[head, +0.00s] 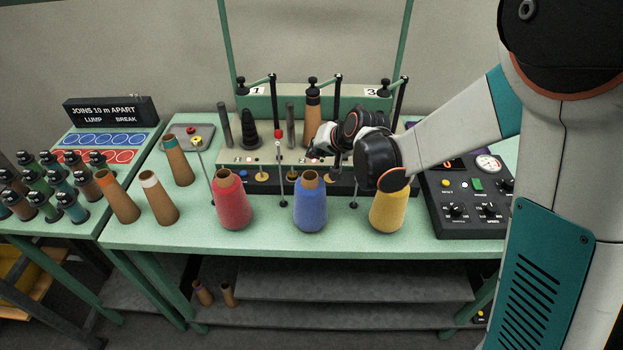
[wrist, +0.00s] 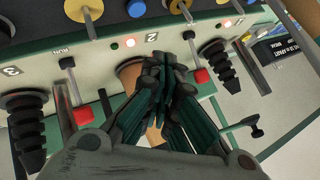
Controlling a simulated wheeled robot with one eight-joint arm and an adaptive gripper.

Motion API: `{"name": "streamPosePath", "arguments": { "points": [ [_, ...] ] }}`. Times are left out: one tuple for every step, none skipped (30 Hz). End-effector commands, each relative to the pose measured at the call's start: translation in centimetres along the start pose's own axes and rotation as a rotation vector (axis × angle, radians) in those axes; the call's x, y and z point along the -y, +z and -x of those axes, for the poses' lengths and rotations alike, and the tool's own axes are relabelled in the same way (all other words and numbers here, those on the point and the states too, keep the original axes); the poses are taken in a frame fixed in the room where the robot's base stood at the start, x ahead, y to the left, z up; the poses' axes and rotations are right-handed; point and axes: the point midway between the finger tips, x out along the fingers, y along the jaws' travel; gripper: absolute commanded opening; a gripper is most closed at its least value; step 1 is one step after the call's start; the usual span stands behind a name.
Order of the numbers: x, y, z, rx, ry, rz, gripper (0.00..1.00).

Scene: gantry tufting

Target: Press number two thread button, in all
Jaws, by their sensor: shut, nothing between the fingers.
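My gripper (wrist: 172,62) is shut and empty. In the head view my gripper (head: 318,152) is at the middle of the machine's front panel. In the wrist view, a panel strip marked "2" (wrist: 151,38) lies just beyond the fingertips. It carries a lit lamp (wrist: 130,42) and a small green button (wrist: 115,46). I cannot tell which of these is the thread button, nor see contact with any. A brown cone (head: 312,120) stands behind the gripper; the fingers partly hide it in the wrist view.
Red (head: 232,203), blue (head: 309,206) and yellow (head: 388,210) thread cones stand along the front of the bench. Red-tipped levers (wrist: 201,75) and black posts flank the fingers. A control box (head: 465,205) sits at right. Bare cones (head: 160,200) stand at left.

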Motion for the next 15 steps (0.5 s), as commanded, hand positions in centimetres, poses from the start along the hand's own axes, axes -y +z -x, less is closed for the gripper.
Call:
{"name": "streamPosePath", "arguments": {
  "points": [
    [-0.6, 0.6, -0.8, 0.0, 0.0, 0.0, 0.0],
    [-0.8, 0.8, -1.1, 0.0, 0.0, 0.0, 0.0],
    [-1.1, 1.0, -1.5, 0.0, 0.0, 0.0, 0.0],
    [-1.3, 1.2, -1.8, 0.0, 0.0, 0.0, 0.0],
    [-1.5, 1.4, -2.0, 0.0, 0.0, 0.0, 0.0],
    [-1.7, 1.7, -2.4, 0.0, 0.0, 0.0, 0.0],
    [-1.8, 1.8, -2.5, 0.0, 0.0, 0.0, 0.0],
    [-2.0, 1.9, -2.7, 0.0, 0.0, 0.0, 0.0],
    [-2.1, 2.1, -2.9, 0.0, 0.0, 0.0, 0.0],
    [-2.2, 2.1, -3.0, 0.0, 0.0, 0.0, 0.0],
    [-2.2, 2.2, -3.1, 0.0, 0.0, 0.0, 0.0],
    [-2.3, 2.3, -3.1, 0.0, 0.0, 0.0, 0.0],
    [-2.3, 2.3, -3.1, 0.0, 0.0, 0.0, 0.0],
    [-2.3, 2.3, -3.1, 0.0, 0.0, 0.0, 0.0],
    [-2.3, 2.3, -3.1, 0.0, 0.0, 0.0, 0.0]
  ]
}}
